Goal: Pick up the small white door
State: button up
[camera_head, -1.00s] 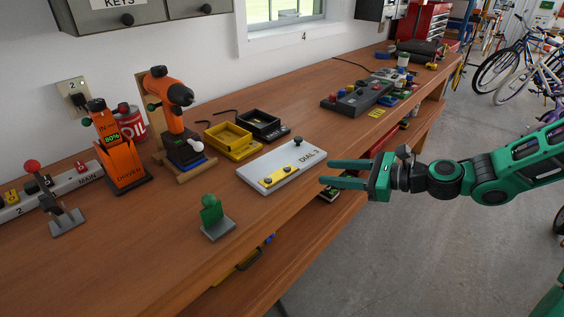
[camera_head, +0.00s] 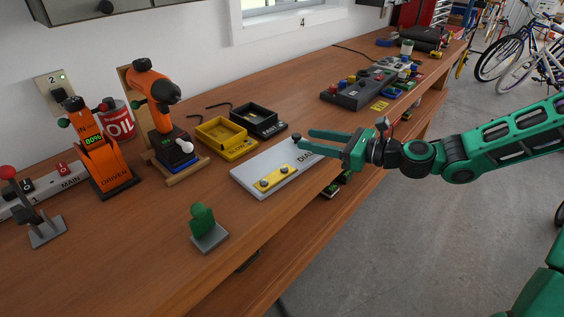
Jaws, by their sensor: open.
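A small pale, door-like panel (camera_head: 262,166) lies flat near the bench's front edge. It has a yellow strip (camera_head: 273,180) with two round knobs and the lettering "DIAL" on its face. It is the nearest match to the small white door. My gripper (camera_head: 306,143) is open and empty, with its green fingers pointing left over the panel's far right end. A dark knob (camera_head: 297,139) shows by the fingertips; I cannot tell whether they touch it. The gripper hides part of the lettering and the panel's right edge.
Yellow (camera_head: 222,137) and black (camera_head: 258,121) trays stand behind the panel. An orange drill (camera_head: 152,84) on a stand and an orange driver (camera_head: 104,163) are to the left. A green piece on a grey base (camera_head: 208,229) stands in front. A grey button box (camera_head: 354,94) is farther right.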

aim_at(297, 135)
jog(key=shift+x, duration=2.8)
jog(key=shift+w+d, duration=0.1)
grip_shut()
